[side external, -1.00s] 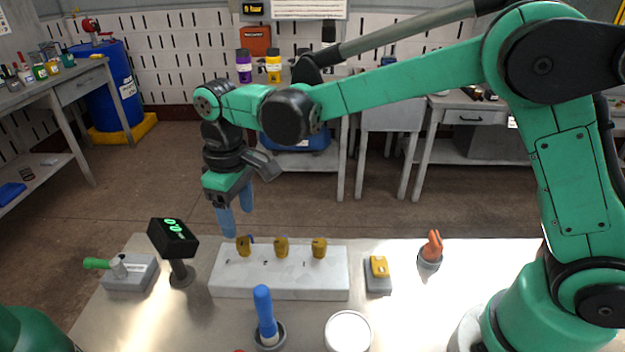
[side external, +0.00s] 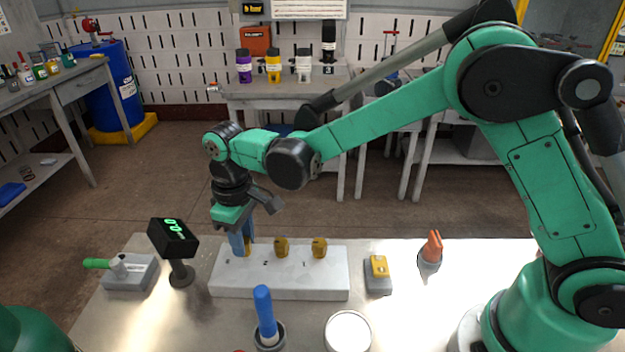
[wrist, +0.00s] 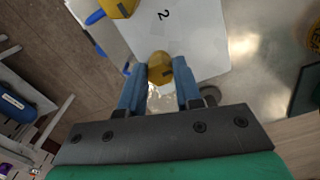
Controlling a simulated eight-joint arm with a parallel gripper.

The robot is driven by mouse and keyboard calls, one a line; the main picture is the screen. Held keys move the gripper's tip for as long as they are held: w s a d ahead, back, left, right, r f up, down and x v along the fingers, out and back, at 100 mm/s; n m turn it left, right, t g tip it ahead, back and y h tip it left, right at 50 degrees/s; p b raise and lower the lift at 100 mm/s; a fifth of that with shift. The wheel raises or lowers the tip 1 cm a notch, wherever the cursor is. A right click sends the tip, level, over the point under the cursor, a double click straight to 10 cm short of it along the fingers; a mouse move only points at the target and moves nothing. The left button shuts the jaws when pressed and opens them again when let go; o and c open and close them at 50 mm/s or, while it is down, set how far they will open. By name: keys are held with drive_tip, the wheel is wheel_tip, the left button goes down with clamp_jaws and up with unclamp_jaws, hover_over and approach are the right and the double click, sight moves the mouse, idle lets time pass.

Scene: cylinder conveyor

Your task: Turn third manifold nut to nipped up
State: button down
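The pale manifold block (side external: 300,286) stands on the bench with three yellow nuts along its top. The third nut (side external: 247,246) is the leftmost in the side view, partly hidden by my fingers. The middle nut (side external: 281,247) and right nut (side external: 319,247) stand clear. My gripper (side external: 240,245) points down at the third nut. In the wrist view, my blue fingertips (wrist: 160,80) stand apart on either side of this nut (wrist: 160,66). The gaps are very small, and contact cannot be told. Another yellow nut (wrist: 122,6) shows at the top edge, near the mark "2".
A black display (side external: 173,238) with green digits stands left of the block. A green-handled device (side external: 128,272) is further left. A blue-handled tool (side external: 265,312) and a round white-topped item (side external: 348,331) stand in front. A yellow-topped grey box (side external: 378,275) and orange item (side external: 431,250) are right.

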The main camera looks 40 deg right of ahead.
drive_tip(key=shift+m, duration=0.3)
drive_tip(key=m, duration=1.2)
drive_tip(key=shift+m, duration=2.2)
drive_tip(key=shift+w, duration=0.1)
drive_tip(key=c, duration=0.6)
unclamp_jaws()
